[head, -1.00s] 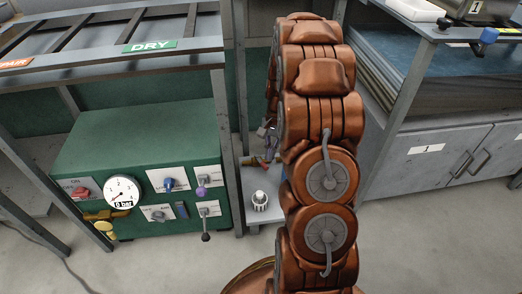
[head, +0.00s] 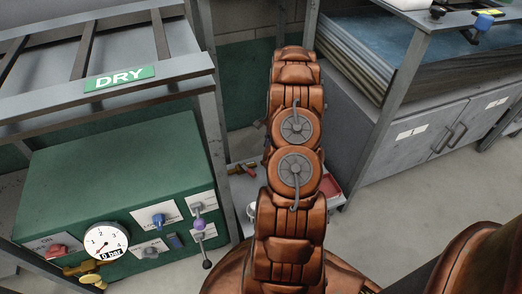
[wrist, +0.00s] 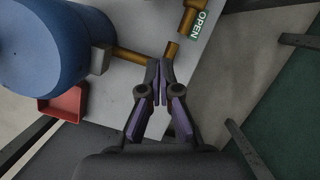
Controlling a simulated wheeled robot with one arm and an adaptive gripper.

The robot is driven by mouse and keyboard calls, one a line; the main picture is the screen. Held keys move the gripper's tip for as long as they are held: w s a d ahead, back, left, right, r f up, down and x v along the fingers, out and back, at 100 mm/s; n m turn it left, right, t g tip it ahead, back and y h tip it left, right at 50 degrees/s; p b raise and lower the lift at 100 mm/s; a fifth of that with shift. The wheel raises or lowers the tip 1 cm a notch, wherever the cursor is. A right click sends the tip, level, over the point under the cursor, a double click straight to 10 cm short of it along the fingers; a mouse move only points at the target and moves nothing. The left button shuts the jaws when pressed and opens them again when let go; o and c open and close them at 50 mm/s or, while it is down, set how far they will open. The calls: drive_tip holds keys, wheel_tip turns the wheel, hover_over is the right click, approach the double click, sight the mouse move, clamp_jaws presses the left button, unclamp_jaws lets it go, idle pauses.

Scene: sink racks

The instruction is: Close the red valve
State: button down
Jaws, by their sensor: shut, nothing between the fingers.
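My gripper (wrist: 160,75) is shut and empty in the wrist view. Its fingertips are together just below the end of a short brass piece (wrist: 172,50) in the picture; I cannot tell whether they touch it. A green "OPEN" label (wrist: 199,25) lies beside a brass pipe (wrist: 187,20). In the head view a small red and brass fitting (head: 243,169) shows on the low shelf left of my arm. It looks like a valve, but its handle position is unclear. My arm hides the gripper in the head view.
A blue tank (wrist: 40,45) and a red tray (wrist: 65,104) are at the left in the wrist view. A green cabinet (head: 110,175) with a gauge (head: 106,241) and several knobs, one red (head: 57,250), stands left. A rack post (head: 212,150) is close to my arm.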

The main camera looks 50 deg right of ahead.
sight(248, 169)
drive_tip(key=b+x, duration=0.2)
drive_tip(key=x, duration=0.7)
drive_tip(key=shift+s+a+f+b, duration=0.1)
drive_tip(key=shift+b, duration=0.25)
drive_tip(key=a, duration=0.1)
drive_tip(key=a+b, duration=0.1)
drive_tip(key=shift+w+a+f, duration=0.2)
drive_tip(key=shift+w+a, duration=0.05)
drive_tip(key=shift+a, duration=0.7)
